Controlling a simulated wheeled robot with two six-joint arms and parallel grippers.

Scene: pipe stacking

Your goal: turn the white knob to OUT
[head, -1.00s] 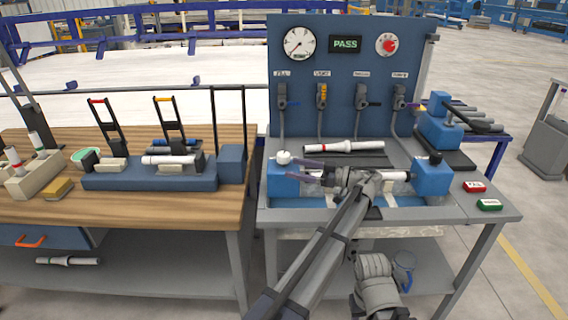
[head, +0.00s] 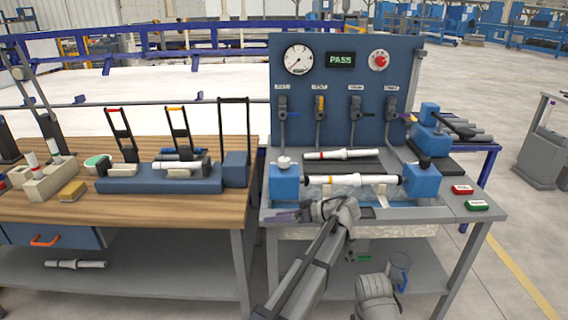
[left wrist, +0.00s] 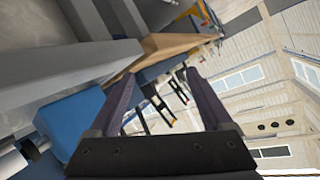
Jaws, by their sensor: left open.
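The white knob (head: 284,162) sits on top of the left blue block (head: 284,184) of the test bench. Its marking is too small to read. My left gripper (head: 280,216) is open and empty, in front of and below that block, apart from the knob. In the left wrist view the two purple fingers (left wrist: 160,76) are spread apart, with a blue block (left wrist: 75,120) to their left. The knob cannot be made out there.
A white pipe (head: 350,180) lies between the left block and the right blue block (head: 421,181). Another pipe (head: 341,155) lies behind it. The back panel (head: 340,75) carries a gauge, a PASS display (head: 340,60), a red knob (head: 379,61) and several valves. A wooden table (head: 200,210) stands left.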

